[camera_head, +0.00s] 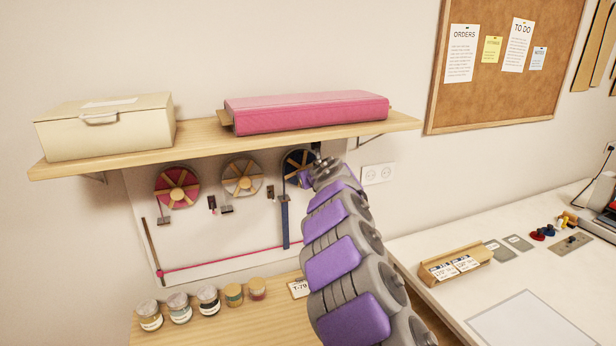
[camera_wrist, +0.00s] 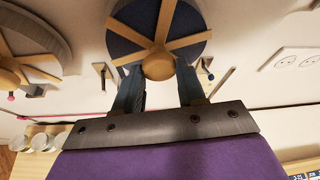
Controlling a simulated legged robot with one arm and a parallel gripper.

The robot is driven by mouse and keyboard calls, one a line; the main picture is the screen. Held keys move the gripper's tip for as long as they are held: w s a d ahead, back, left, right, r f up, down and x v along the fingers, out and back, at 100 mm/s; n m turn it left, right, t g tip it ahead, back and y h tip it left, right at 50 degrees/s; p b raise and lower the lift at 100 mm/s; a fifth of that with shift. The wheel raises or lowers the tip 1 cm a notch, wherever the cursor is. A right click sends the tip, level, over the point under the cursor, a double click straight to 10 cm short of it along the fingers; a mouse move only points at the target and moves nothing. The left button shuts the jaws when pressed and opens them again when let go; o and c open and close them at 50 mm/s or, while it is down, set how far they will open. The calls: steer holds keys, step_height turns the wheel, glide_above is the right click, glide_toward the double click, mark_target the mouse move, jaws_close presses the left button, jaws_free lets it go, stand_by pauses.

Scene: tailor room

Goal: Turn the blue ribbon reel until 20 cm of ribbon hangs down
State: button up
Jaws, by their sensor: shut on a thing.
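The blue ribbon reel (camera_head: 293,161) is the rightmost of three reels on a white wall panel below the shelf. Its blue ribbon (camera_head: 285,222) hangs straight down, its lower end close to a pink line (camera_head: 222,259) across the panel. In the wrist view the blue reel (camera_wrist: 190,22) shows wooden spokes and a round wooden hub (camera_wrist: 158,66). My gripper (camera_wrist: 158,70) is shut on this hub, one finger at each side. In the head view my arm's end covers the reel's right part. The ribbon is not clear in the wrist view.
A red reel (camera_head: 177,187) and a pale reel (camera_head: 243,178) hang to the left. The shelf (camera_head: 200,139) above carries a cream box (camera_head: 105,130) and a pink fabric bolt (camera_head: 305,112). Several small jars (camera_head: 208,300) stand below. A wall socket (camera_head: 378,174) is right of my arm.

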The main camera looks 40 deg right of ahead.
steer(key=shift+f, duration=0.2)
stand_by(0.4)
steer(key=o, duration=0.9)
steer(key=shift+w, duration=0.1)
steer(key=shift+o, duration=0.7)
steer(key=shift+d+r, duration=0.1)
steer(key=s+a+r+b, duration=0.1)
steer(key=s+a, duration=0.1)
steer(key=s, duration=0.6)
steer(key=s+a+r+b, duration=0.1)
steer(key=s+a+b, duration=0.1)
steer(key=s, duration=0.6)
steer(key=shift+a, duration=0.65)
